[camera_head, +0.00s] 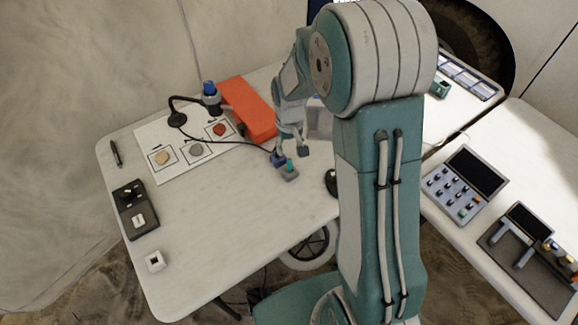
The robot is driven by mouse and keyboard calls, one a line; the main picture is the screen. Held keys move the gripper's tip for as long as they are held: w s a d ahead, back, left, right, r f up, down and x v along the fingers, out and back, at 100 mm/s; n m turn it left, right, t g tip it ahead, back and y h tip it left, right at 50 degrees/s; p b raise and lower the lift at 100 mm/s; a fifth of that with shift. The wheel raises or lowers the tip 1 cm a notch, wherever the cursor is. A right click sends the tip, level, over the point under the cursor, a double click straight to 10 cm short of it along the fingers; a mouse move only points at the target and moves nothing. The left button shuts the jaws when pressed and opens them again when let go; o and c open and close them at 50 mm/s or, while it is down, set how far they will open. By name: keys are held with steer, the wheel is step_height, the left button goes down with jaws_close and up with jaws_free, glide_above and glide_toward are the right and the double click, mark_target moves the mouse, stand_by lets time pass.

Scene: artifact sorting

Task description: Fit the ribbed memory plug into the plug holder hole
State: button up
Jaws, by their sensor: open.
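My gripper (291,152) is open and points down over the table. Just below its fingers a small teal upright piece (290,165) stands on a grey base (289,175); it may be the ribbed memory plug, but ribs are too small to tell. I see no clear gap or contact between fingers and piece. A small blue block (277,160) sits beside it on the left. A dark holder-like device (136,210) with a white square insert lies at the table's left edge. A white cube (155,260) with a dark opening sits near the front left. Which one is the plug holder is unclear.
Control panels (465,184) stand right. The table's front middle (220,235) is clear.

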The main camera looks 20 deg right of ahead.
mark_target(289, 160)
step_height(289, 160, down, 8)
steer(key=shift+w+f, duration=0.1)
steer(key=shift+w, duration=0.05)
jaws_close()
stand_by(0.3)
